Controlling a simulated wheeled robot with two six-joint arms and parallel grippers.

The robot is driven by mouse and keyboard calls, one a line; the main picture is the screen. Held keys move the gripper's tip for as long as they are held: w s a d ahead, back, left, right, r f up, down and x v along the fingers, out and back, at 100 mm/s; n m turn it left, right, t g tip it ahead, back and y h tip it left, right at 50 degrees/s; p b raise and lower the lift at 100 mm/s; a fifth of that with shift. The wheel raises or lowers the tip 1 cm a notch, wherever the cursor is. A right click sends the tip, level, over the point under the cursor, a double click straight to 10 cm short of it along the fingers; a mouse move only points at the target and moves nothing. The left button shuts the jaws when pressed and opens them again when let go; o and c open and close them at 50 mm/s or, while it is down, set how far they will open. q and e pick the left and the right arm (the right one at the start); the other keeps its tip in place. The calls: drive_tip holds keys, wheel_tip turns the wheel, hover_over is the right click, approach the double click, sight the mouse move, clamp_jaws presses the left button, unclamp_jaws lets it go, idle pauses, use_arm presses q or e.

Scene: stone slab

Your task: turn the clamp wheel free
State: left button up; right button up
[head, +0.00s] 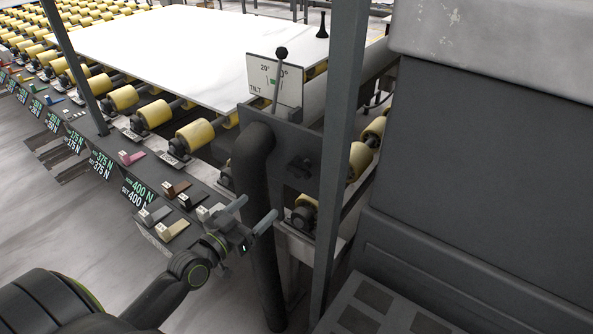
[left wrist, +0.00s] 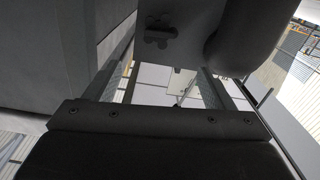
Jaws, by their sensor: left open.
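My left gripper (head: 253,212) is open and empty in the head view, beside a thick dark pipe (head: 255,185) at the machine's corner. Its two fingers also show apart in the left wrist view (left wrist: 170,88). I cannot tell for sure which part is the clamp wheel. My right gripper is in neither view.
A tilt lever (head: 278,78) stands before a TILT scale plate (head: 262,80). A white stone slab (head: 165,45) lies on yellow rollers (head: 195,134). Coloured rocker switches (head: 172,230) line the front rail. A grey post (head: 340,130) and large dark panel (head: 475,170) bound the right side.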

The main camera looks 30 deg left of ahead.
sight(295, 172)
use_arm(q)
drive_tip(key=w, duration=0.5)
drive_tip(key=w+d, duration=0.1)
drive_tip(key=w, duration=0.5)
drive_tip(key=w+d, duration=0.1)
drive_tip(key=w, duration=0.5)
drive_tip(key=shift+w+d, duration=0.15)
drive_tip(key=shift+d, duration=0.1)
drive_tip(key=c, duration=1)
drive_tip(key=shift+n, duration=0.7)
drive_tip(key=o, duration=1)
